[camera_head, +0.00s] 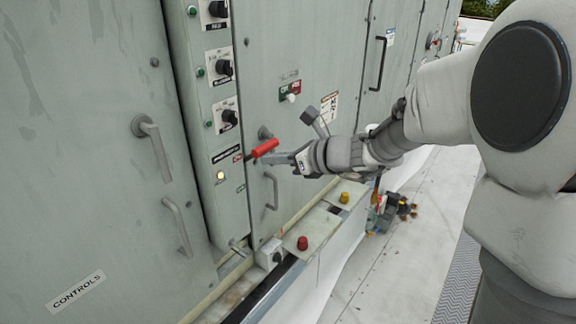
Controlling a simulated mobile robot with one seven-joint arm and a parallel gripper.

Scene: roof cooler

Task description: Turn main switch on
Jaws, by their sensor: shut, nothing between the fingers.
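The main switch looks to be the red-handled lever (265,148) on the narrow grey-green control panel, left of centre. Its handle sticks out to the right from a dark shaft. A small red label (238,157) is beside its base, and a green label (241,188) is lower down; their words are too small to read. My gripper (268,159) reaches in from the right, with its fingers shut and empty just below and beside the red handle. I cannot tell whether the fingertips touch the lever.
Several black rotary knobs (223,67) run up the panel above. Door handles (152,147) protrude from the cabinet doors. A ledge below bears a red knob (302,243) and a yellow knob (344,197).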

